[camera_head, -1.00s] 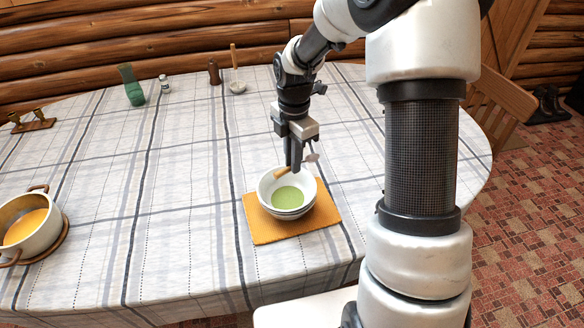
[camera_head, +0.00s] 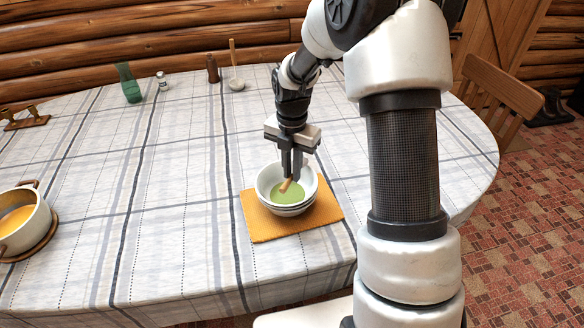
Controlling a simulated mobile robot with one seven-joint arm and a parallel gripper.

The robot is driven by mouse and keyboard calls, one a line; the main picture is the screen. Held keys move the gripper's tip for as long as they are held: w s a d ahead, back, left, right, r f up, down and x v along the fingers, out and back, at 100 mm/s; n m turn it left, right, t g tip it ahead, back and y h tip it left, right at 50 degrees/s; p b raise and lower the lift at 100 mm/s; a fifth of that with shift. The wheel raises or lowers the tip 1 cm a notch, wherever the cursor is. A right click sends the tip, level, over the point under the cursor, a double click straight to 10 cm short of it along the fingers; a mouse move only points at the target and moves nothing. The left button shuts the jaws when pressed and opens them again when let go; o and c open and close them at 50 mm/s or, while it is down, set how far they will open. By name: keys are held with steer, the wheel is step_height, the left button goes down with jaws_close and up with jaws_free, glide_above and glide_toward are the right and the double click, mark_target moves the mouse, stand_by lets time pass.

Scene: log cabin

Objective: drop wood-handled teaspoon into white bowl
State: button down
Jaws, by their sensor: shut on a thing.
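The white bowl (camera_head: 267,199) stands on an orange mat (camera_head: 262,228) near the table's front right, with green contents inside. My gripper (camera_head: 291,177) points down over the bowl, its fingertips at about the height of the rim or just inside. It is shut on the wood-handled teaspoon (camera_head: 285,186). The teaspoon's wooden handle shows just below and left of the fingertips, against the green contents. The rest of the spoon is hidden by the fingers, and I cannot tell whether it touches the bowl.
A pot with orange contents (camera_head: 38,222) stands at the left edge. The table's middle is clear. A wooden chair (camera_head: 497,95) is at the right.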

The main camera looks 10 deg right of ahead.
steer(key=shift+f, duration=0.1)
steer(key=c, duration=1.7)
jaws_free()
step_height(320, 180, up, 17)
steer(key=shift+r+p, duration=0.2)
steer(key=shift+p, duration=1.05)
steer(key=shift+r, duration=0.1)
steer(key=s+r+m+t+p, duration=0.2)
steer(key=s+r+m, duration=0.3)
steer(key=s+m, duration=0.3)
steer(key=s+r+m+t+p, duration=0.1)
steer(key=s+r+m+p, duration=0.3)
steer(key=s+r+m, duration=0.2)
steer(key=s+r+m+t+p, duration=0.2)
steer(key=s+r+m, duration=0.4)
steer(key=s+m, duration=0.4)
steer(key=shift+s+d+m+t+p, duration=0.1)
steer(key=shift+m+p, duration=0.15)
steer(key=shift+m, duration=0.4)
steer(key=shift+w+d+m+t+p, duration=0.1)
steer(key=shift+d+m+p, duration=0.1)
steer(key=shift+m, duration=0.5)
steer(key=shift+s+d+m+t+p, duration=0.1)
steer(key=shift+m+p, duration=0.15)
steer(key=shift+m, duration=0.4)
